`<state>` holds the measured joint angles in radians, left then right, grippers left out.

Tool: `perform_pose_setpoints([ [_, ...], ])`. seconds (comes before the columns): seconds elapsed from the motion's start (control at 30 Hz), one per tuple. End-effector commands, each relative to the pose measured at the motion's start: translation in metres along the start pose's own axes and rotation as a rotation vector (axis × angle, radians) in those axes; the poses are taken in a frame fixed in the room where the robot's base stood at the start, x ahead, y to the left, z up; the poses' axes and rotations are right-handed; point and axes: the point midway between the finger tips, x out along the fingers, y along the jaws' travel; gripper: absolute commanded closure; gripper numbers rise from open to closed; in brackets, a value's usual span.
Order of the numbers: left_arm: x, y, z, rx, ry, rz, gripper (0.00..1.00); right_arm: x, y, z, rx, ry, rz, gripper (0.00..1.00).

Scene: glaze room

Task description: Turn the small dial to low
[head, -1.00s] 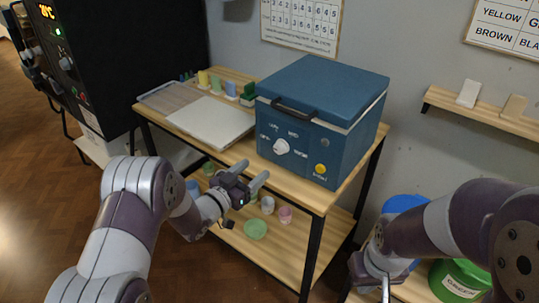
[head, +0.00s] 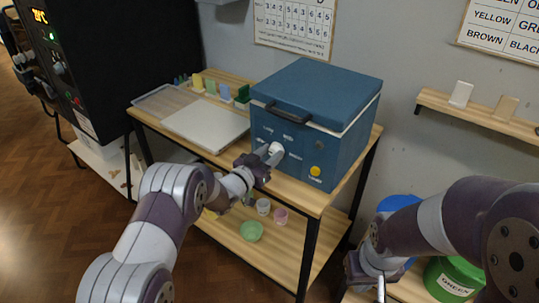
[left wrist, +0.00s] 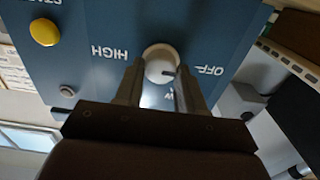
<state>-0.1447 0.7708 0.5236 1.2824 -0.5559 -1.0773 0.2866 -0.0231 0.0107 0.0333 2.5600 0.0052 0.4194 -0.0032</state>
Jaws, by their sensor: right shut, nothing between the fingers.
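The small dial is a round white knob (head: 276,149) on the front of the blue kiln (head: 335,142). In the left wrist view the dial (left wrist: 160,62) lies between my left gripper's fingertips (left wrist: 160,82), one on each side, with slight gaps that suggest open jaws. That view is upside down: HIGH is left of the dial, OFF right, and a partly hidden label ending in W below. A small dark mark shows on the dial's lower right. My left gripper (head: 268,156) reaches the kiln front in the head view. My right gripper (head: 381,286) is shut and empty, low at right.
A yellow button (head: 316,171) is on the kiln front, right of the dial. The kiln stands on a wooden table (head: 295,195) beside a pale board (head: 207,124). Cups and a green bowl (head: 251,231) are on the shelf below. A wall shelf (head: 480,115) is at right.

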Motion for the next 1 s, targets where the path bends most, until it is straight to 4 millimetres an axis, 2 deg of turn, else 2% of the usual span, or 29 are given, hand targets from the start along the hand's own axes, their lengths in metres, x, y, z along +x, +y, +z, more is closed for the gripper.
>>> perform_pose_setpoints([
  [0.27,0.000,0.000,0.002,0.019,0.000,0.001,0.91,0.004,0.000,0.000,0.000,0.000,0.000,1.00],
  [0.47,0.000,0.001,0.004,0.104,0.000,0.000,0.91,0.017,0.000,0.002,0.000,0.000,0.000,1.00],
  [1.0,0.000,0.002,0.008,0.586,0.001,0.000,0.91,0.082,0.000,0.010,0.000,0.000,0.000,1.00],
])
